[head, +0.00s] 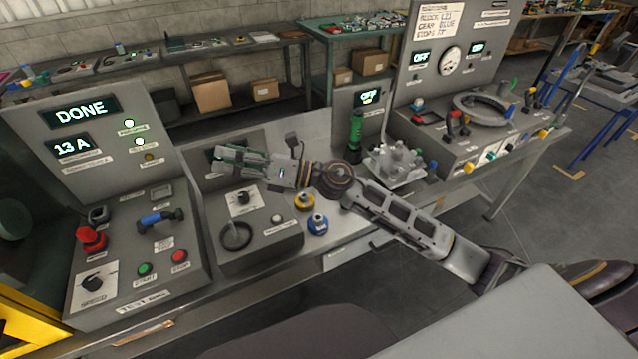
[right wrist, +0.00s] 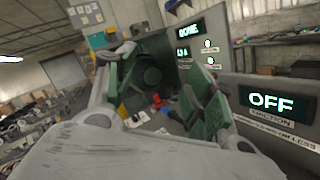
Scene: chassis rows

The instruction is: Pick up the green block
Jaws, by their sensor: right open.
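No thing that I can surely call the green block shows in either view. A green upright, roughly cylindrical object (head: 356,132) stands on the bench right of my right gripper in the head view. My right gripper (head: 238,158) is open above the middle control box, its fingers pointing left and partly green. In the right wrist view my right gripper (right wrist: 160,100) has its two green-padded fingers apart. A dark green surface with a round shape (right wrist: 152,75) shows beyond the fingers; I cannot tell what it is. My left gripper is not in view.
A grey console (head: 135,205) reading DONE stands at the left, with a red knob (head: 91,239) and a blue handle (head: 161,219). A metal fixture (head: 397,166) stands right of my gripper.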

